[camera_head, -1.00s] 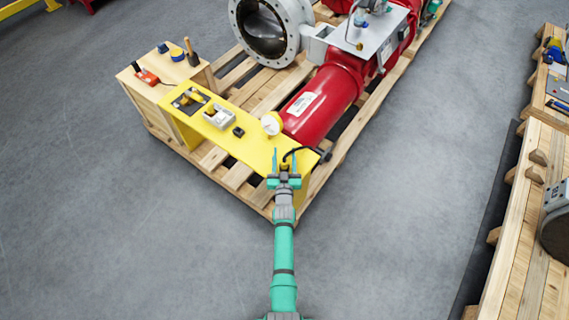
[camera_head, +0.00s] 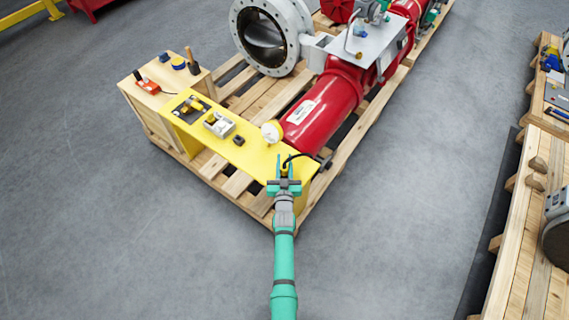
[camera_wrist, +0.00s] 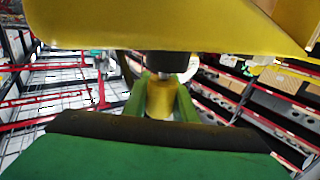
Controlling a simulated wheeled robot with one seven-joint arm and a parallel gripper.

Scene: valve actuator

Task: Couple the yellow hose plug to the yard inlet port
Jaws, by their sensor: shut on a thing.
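My gripper (camera_head: 284,164) is at the right front end of the yellow bench plate (camera_head: 262,151) in the head view. In the wrist view its green fingers (camera_wrist: 162,101) are shut on the yellow hose plug (camera_wrist: 160,98), a short upright cylinder. A dark fitting with a silvery tip (camera_wrist: 167,62) sits directly above the plug, below the yellow plate; I cannot tell whether it belongs to the plug. A black hose (camera_head: 300,156) curves over the plate's end towards my fingers. The plug is too small to make out in the head view, and I cannot identify the yard inlet port.
A white gauge (camera_head: 271,132), a grey box (camera_head: 219,125) and a small black block (camera_head: 239,141) stand on the plate. A red cylinder (camera_head: 322,104) lies behind, on the wooden pallet (camera_head: 238,183). The floor between is clear.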

